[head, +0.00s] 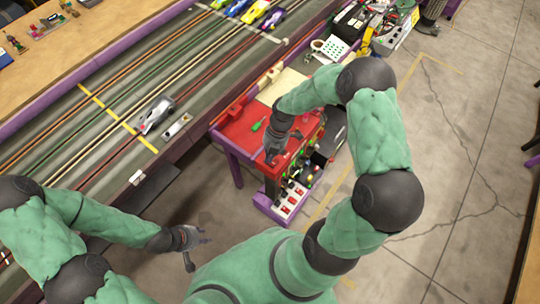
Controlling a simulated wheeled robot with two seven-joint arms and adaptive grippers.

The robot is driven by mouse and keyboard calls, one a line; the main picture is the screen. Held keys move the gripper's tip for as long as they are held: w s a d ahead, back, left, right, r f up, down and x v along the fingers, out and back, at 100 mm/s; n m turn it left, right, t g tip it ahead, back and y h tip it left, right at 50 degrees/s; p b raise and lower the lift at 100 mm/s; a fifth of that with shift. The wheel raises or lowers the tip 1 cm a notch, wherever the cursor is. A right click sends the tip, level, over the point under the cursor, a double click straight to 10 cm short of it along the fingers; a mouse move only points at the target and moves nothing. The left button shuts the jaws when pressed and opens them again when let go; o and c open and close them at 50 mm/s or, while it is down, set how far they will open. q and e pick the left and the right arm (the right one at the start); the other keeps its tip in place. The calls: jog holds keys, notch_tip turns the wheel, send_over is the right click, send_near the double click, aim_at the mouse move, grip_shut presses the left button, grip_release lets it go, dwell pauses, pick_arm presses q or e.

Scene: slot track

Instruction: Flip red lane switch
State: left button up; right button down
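A small panel with several red switches (290,196) on white plates sits low at the front end of the red-topped bench. Which one is the red lane switch is too small to tell. Green and red knobs (306,164) line the bench side just above it. My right gripper (275,155) points down over the red bench top (240,132), above and left of the switch panel. Its fingers are small and dark, and their gap is unclear. My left gripper (193,245) is over the floor, left of and below the panel, with its fingers spread and empty.
The slot track (110,110) runs diagonally at left, with a silver car (156,115) and a white block (176,126) on it. Concrete floor (440,170) is open at right.

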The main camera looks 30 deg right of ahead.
jog(key=shift+w+a+f+g, duration=0.1)
jog(key=shift+w+f+g, duration=0.15)
jog(key=shift+g, duration=0.25)
jog(key=shift+s, duration=0.3)
jog(key=shift+s+d+p, duration=0.35)
jog(key=shift+s+p, duration=0.05)
jog(key=shift+s, duration=0.15)
jog(key=shift+r, duration=0.15)
